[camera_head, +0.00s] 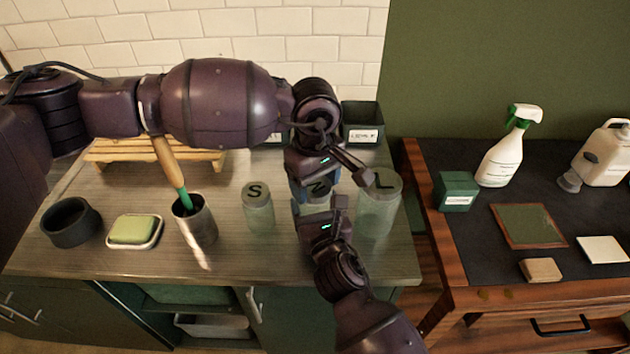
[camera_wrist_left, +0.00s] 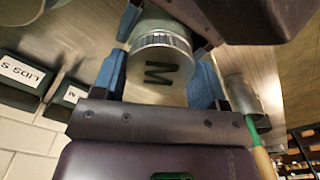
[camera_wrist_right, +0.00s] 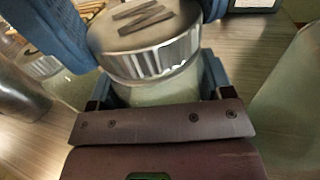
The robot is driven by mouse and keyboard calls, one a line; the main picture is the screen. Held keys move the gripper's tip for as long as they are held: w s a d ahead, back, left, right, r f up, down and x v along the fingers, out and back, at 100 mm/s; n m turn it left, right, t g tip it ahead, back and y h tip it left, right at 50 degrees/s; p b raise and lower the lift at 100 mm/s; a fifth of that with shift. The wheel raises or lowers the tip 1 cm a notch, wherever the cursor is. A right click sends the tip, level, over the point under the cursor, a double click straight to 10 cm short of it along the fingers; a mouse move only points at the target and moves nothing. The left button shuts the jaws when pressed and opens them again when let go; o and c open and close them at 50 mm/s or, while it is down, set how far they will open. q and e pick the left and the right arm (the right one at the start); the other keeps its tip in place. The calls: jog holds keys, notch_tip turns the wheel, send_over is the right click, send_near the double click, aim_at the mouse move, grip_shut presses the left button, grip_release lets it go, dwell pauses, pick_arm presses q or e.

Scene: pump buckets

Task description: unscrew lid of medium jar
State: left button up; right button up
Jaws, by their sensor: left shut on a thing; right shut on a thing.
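The medium jar (camera_wrist_right: 155,90) is clear, with a silver ridged lid (camera_wrist_right: 150,45) marked M. It stands upright on the counter between the S jar (camera_head: 259,212) and the L jar (camera_head: 380,208). My left gripper (camera_head: 317,184) reaches in from behind, shut with blue fingers on either side of the lid (camera_wrist_left: 160,62). My right gripper (camera_head: 321,203) comes from the front, shut around the jar body below the lid. Both grippers hide much of the jar in the head view.
A metal cup (camera_head: 196,222) with a green-tipped, wooden-handled tool, a soap dish (camera_head: 135,243) and a dark bowl (camera_head: 70,224) stand to the left. A labelled dark bin (camera_head: 363,122) stands behind. A spray bottle (camera_head: 505,150) is on the right-hand table.

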pick_arm(q)
jog(key=n, duration=0.8)
jog(key=shift+n, duration=0.3)
jog(key=o, duration=1)
jog(key=shift+r, duration=0.1)
